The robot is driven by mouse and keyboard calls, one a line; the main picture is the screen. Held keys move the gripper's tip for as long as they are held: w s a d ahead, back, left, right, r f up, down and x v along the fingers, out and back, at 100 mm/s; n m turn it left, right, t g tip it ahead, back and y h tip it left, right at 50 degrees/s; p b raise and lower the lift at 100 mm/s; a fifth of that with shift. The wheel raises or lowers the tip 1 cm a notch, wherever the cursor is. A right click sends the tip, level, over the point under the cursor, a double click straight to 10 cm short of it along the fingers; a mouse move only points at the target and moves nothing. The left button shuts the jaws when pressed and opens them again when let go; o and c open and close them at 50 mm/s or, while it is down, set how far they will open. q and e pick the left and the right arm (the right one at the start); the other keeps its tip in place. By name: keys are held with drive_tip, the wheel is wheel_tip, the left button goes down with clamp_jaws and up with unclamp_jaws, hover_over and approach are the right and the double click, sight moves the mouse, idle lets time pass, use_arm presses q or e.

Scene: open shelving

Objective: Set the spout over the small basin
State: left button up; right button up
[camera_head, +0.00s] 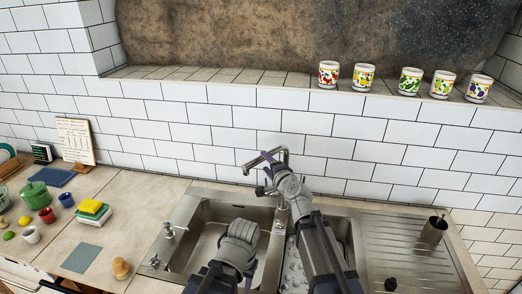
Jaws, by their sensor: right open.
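The metal faucet's spout (262,160) rises behind the sink and points left, its tip above the back right part of the large basin (215,215). The small basin (345,235) is to the right of the large one and is partly hidden by my right arm. My right gripper (265,172) is open at the spout, its fingers close to the pipe; I cannot tell whether they touch it. My left arm is over the large basin, and its fingers do not show.
The left counter holds a green pot (36,196), small cups, sponges (92,210) and a wooden shaker (121,268). Several patterned mugs (410,81) stand on the ledge above. A tiled wall is behind the faucet.

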drive_tip(key=shift+w, duration=0.15)
drive_tip(key=b+x, duration=0.1)
drive_tip(key=x, duration=0.6)
drive_tip(key=shift+w, duration=0.2)
drive_tip(key=shift+a, duration=0.15)
drive_tip(key=shift+c, duration=0.2)
clamp_jaws()
idle(1.0)
